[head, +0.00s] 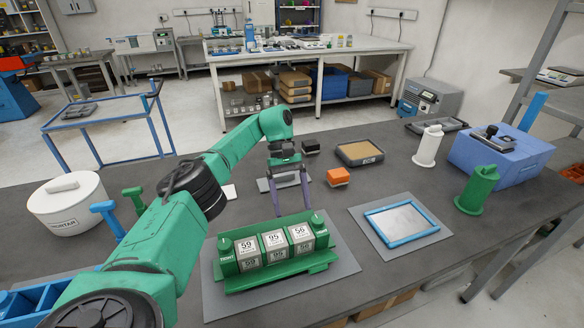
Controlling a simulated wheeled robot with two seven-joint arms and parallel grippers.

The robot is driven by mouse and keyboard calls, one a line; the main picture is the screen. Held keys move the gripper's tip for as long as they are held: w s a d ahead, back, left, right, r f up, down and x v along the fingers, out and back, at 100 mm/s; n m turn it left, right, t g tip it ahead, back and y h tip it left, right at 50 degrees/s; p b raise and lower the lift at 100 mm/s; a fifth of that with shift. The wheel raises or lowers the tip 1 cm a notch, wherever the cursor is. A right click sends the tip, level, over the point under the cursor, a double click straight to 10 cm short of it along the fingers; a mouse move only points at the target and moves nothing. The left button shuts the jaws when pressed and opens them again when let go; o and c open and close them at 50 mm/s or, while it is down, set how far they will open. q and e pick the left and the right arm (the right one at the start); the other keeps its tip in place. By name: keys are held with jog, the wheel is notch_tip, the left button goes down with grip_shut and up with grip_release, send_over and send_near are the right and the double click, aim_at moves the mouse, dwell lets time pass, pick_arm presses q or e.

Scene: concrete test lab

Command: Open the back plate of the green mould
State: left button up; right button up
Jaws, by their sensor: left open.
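The green mould (274,280) stands on a grey mat (345,262) at the front middle of the table. It holds three pale grey cubes (273,243), numbered 59, 95 and 56, in a row. Its back plate (262,228) stands upright behind the cubes, with a round green knob near each end of the mould. My left gripper (292,206) points down at the back edge of the mould, its two fingers apart. The fingertips are at or just behind the plate's top edge; I cannot tell whether they touch it. My right gripper is not in view.
A blue-framed plate (402,222) lies on a mat to the right. An orange block (338,177) and a tan-filled tray (360,153) stand behind. A white mortar pot (69,206) is at left. Green (477,190) and white (428,147) cylinders and a blue box (502,156) stand right.

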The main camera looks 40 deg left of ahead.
pick_arm(q)
notch_tip(320, 180, up, 19)
jog(key=p, duration=1.1)
jog(key=shift+f, duration=0.2)
jog(key=shift+d, duration=0.1)
